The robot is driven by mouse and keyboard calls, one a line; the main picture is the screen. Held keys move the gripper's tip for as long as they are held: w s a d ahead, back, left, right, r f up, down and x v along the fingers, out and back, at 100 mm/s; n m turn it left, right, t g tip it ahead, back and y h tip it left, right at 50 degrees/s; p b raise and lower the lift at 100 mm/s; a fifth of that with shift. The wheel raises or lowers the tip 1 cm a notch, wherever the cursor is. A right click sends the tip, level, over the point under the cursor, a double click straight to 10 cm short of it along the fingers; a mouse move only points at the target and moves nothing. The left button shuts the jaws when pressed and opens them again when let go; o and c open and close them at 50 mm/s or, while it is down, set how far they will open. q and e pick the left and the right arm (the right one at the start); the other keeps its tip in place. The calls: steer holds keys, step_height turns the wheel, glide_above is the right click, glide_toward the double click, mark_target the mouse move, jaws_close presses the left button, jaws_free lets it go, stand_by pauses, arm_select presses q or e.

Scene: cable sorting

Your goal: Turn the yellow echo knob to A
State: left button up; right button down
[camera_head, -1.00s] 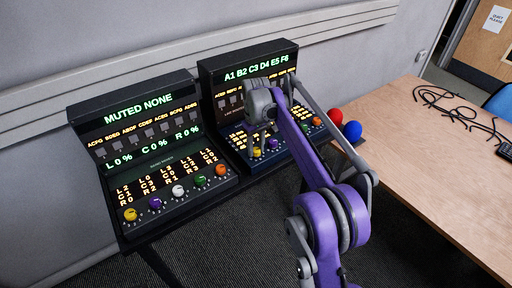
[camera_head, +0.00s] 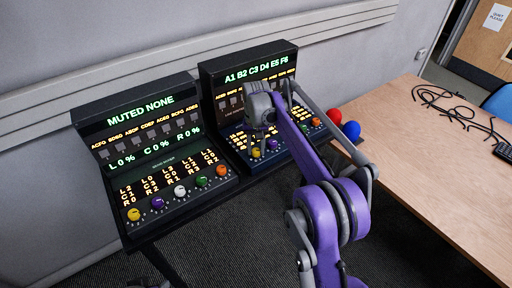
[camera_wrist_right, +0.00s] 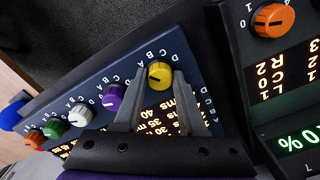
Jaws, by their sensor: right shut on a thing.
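The yellow echo knob (camera_head: 256,153) is the leftmost knob on the blue-fronted right console (camera_head: 236,140). In the right wrist view the yellow knob (camera_wrist_right: 160,75) sits between the two grey fingertips of my right gripper (camera_wrist_right: 160,82), which is shut on it. Letters A to D run around the knob; its pointer setting is too small to read surely. In the head view my right gripper (camera_head: 262,134) reaches down over the console's left part and its fingertips are hard to make out. My left gripper is in neither view.
A second console (camera_head: 160,160) with its own knobs stands close on the left; its orange knob (camera_wrist_right: 272,20) shows in the wrist view. Purple, white, green and orange knobs line up beside the yellow one. Red and blue balls (camera_head: 351,130) and a wooden table (camera_head: 430,180) are to the right.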

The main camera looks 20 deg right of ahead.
mark_target(256, 150)
stand_by(0.3)
steer(key=shift+c, duration=2.4)
jaws_free()
step_height(256, 150, up, 11)
steer(key=p, duration=0.1)
